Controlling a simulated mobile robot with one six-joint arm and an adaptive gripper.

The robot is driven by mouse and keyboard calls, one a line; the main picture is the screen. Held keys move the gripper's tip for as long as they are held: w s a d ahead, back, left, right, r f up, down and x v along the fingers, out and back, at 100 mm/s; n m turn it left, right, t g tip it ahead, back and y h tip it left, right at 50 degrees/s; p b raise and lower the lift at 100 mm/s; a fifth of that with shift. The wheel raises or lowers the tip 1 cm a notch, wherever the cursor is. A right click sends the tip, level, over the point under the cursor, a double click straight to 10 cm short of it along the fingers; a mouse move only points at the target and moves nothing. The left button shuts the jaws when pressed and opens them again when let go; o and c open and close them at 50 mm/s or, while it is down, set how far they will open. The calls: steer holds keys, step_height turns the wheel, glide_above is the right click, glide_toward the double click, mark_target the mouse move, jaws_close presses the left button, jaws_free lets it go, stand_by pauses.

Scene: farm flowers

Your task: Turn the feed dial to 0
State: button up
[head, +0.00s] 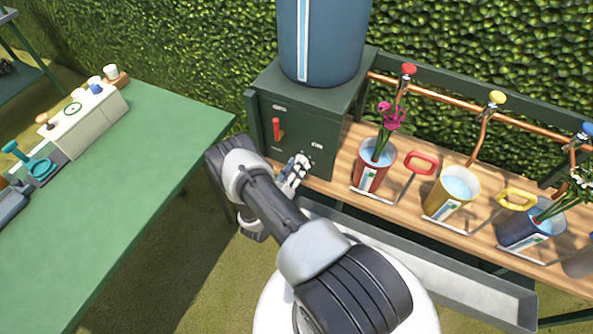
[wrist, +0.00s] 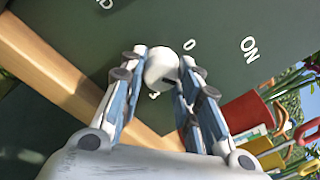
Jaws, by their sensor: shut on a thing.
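The feed dial (wrist: 162,69) is a rounded white knob on the front of a dark green box (head: 312,108). In the wrist view it sits between the two fingertips of my gripper (head: 300,165), which is shut on it. A white "0" mark is on the panel just up and right of the knob, and a smaller mark shows below it, partly hidden. In the head view my gripper hides the dial at the lower part of the panel.
A red lever (head: 278,129) is on the same panel, left of my gripper. A wooden shelf (head: 409,205) holds a red bucket (head: 367,178) and a yellow bucket (head: 436,204) to the right. A green table (head: 130,180) stands left.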

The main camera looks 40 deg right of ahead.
steer(key=n+t, duration=0.1)
steer(key=n, duration=1.1)
steer(key=shift+s, duration=0.2)
steer(key=shift+d+n, duration=0.1)
steer(key=shift+n, duration=0.2)
steer(key=o, duration=1.1)
steer(key=v, duration=1.2)
steer(key=shift+f, duration=0.1)
